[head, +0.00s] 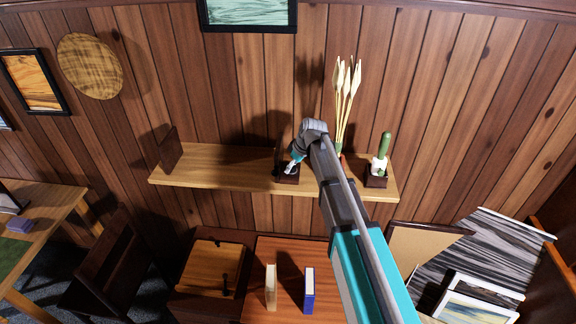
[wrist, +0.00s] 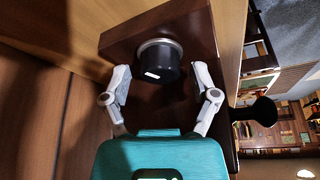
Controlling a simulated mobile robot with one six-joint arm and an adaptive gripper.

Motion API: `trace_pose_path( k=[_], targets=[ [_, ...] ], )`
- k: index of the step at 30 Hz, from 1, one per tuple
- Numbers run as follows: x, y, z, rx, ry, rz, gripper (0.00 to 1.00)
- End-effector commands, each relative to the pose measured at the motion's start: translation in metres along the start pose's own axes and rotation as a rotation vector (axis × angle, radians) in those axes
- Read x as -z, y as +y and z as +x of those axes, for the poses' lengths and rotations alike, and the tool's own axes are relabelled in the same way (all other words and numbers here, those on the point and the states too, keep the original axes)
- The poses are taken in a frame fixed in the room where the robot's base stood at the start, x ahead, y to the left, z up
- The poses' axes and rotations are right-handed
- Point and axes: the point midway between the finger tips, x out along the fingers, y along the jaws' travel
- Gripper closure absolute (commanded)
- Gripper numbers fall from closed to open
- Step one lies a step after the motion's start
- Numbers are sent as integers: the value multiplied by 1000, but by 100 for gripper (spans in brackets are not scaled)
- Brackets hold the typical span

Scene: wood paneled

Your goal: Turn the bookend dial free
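The bookend (wrist: 118,42) is a dark brown block on the shelf, and it fills the upper middle of the wrist view. Its dial (wrist: 158,62) is a black round knob on a pale collar, with a white mark on its face. My gripper (wrist: 160,78) is open, with one pale finger on each side of the dial and visible gaps between. It seems to hold nothing. In the head view my gripper (head: 295,160) is at the small dark bookend (head: 288,178) at the middle of the shelf, and it hides the dial there.
The wooden shelf (head: 225,172) also bears a dark upright panel (head: 171,148) at left and a potted cactus (head: 379,164) at right. Tall pale stems (head: 346,95) stand close behind my arm. A black flared knob (wrist: 262,110) sticks out beside the bookend in the wrist view.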

Motion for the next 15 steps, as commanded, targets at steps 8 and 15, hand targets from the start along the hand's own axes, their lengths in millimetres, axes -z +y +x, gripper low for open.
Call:
trace_pose_path(
  k=[8, 15],
  targets=[
    [0, 0, 0, 0, 0, 0, 84],
    [0, 0, 0, -4, 0, 10, 100]
  ],
)
